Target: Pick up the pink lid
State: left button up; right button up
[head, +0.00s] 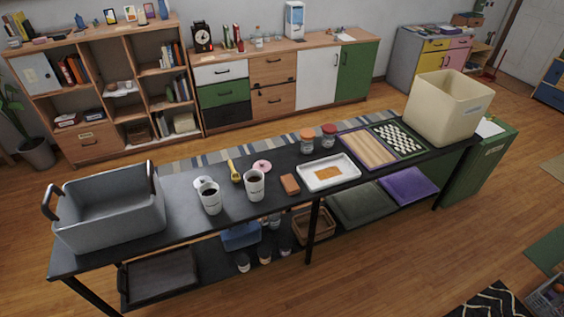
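The pink lid (262,167) is a small, round, flat disc lying on the dark table (230,205), in the middle of the head view. It lies just behind a white cup with dark contents (254,185) and to the right of a yellow item (234,171). A second white cup with dark contents (210,199) stands to the left, with a round white piece (203,182) behind it. Neither of my grippers shows in the head view.
A grey bin with handles (110,210) fills the table's left end. To the right are a brown block (290,185), a white tray (313,180), two jars (307,143), a checkered board (398,138) and a large cream bin (447,105). A lower shelf holds more items.

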aim_at(264, 167)
jog(key=z, duration=0.1)
jog(key=i, duration=0.8)
jog(key=u, duration=0.45)
jog(key=i, duration=0.65)
jog(key=u, duration=0.45)
